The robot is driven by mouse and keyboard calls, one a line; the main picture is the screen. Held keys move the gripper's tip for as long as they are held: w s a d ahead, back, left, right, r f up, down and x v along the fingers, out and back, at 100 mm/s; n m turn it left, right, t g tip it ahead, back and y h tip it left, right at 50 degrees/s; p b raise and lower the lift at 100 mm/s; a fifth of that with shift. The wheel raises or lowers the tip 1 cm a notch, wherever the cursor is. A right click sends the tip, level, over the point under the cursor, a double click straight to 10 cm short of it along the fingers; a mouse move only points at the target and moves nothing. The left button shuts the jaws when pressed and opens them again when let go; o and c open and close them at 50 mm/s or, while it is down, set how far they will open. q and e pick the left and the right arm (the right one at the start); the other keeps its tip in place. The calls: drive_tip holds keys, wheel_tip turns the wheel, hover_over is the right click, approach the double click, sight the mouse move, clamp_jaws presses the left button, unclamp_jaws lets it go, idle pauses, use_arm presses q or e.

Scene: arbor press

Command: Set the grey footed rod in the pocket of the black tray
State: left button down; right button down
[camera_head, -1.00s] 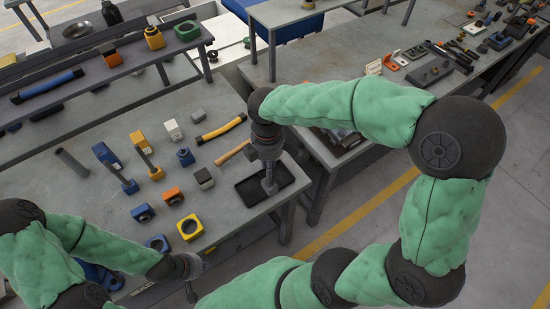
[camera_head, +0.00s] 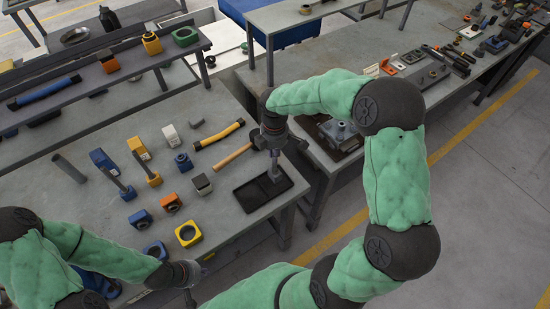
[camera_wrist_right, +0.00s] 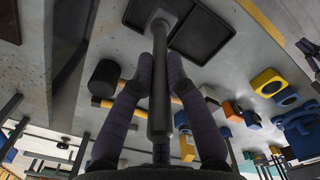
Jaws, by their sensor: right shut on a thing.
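The grey footed rod (camera_head: 275,166) is upright in my right gripper (camera_head: 273,150), its foot end down. In the right wrist view the right gripper's two fingers (camera_wrist_right: 160,68) are shut on either side of the rod (camera_wrist_right: 160,100). The foot (camera_wrist_right: 160,20) shows beyond the fingertips, in front of the black tray (camera_wrist_right: 203,32). In the head view the black tray (camera_head: 248,197) lies near the table's right edge, with the foot over its right part. I cannot tell whether the foot touches the tray floor. My left gripper (camera_head: 190,294) is low at the left; its fingers are unclear.
A dark-topped grey block (camera_head: 202,184), an orange block (camera_head: 171,203) and a yellow ring block (camera_head: 188,233) stand further left. Another grey rod (camera_head: 70,168) stands at the far left.

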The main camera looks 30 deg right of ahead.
drive_tip(key=shift+w+d+f, duration=0.15)
drive_tip(key=shift+f, duration=1.65)
drive_tip(key=c, duration=1.2)
unclamp_jaws()
drive_tip(key=shift+c, duration=0.2)
wheel_tip(320, 180, up, 12)
drive_tip(key=shift+r+p, duration=0.1)
drive_tip(key=shift+p, duration=0.3)
